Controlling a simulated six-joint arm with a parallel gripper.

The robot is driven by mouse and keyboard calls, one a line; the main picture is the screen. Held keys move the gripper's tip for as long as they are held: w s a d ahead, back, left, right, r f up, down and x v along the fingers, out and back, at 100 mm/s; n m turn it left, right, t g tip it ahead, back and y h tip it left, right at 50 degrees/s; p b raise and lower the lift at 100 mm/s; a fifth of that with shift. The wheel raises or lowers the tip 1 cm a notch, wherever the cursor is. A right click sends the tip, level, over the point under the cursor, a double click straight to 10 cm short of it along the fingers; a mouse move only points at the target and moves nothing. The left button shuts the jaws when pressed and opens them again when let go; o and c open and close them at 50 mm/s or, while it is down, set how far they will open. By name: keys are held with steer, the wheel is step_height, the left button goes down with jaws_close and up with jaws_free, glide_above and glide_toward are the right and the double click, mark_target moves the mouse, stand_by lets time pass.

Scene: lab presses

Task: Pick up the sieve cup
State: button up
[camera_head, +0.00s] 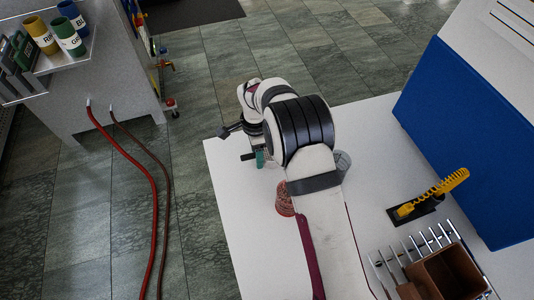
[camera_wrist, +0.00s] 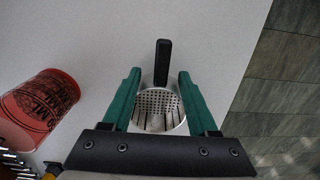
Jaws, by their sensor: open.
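The sieve cup (camera_wrist: 158,103) is a round metal cup with a perforated and slotted face and a black handle (camera_wrist: 163,62). It lies between the two green fingers of my gripper (camera_wrist: 160,78) in the wrist view, with its handle reaching past the fingertips. The fingers are open, one on each side of the cup. I cannot tell whether either finger touches it. In the head view my gripper (camera_head: 258,158) is over the left part of the white table, and my arm hides most of the cup.
A red printed can (camera_wrist: 40,108) is left of the gripper in the wrist view; it also shows in the head view (camera_head: 284,200). A grey round object (camera_head: 342,162) is right of my arm. A yellow-handled tool (camera_head: 433,193), brown box (camera_head: 447,274) and blue panel (camera_head: 470,130) are farther right.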

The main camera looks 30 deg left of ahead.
steer(key=shift+f, duration=0.2)
jaws_close()
steer(key=shift+r, duration=0.1)
stand_by(0.4)
steer(key=shift+r, duration=0.3)
steer(key=r, duration=0.2)
steer(key=d+r, duration=0.1)
steer(key=r, duration=0.1)
steer(key=shift+w, duration=0.1)
steer(key=w+d+r, duration=0.2)
steer(key=d+r, duration=0.4)
steer(key=d, duration=0.4)
steer(key=shift+d+r, duration=0.15)
steer(key=shift+d, duration=0.1)
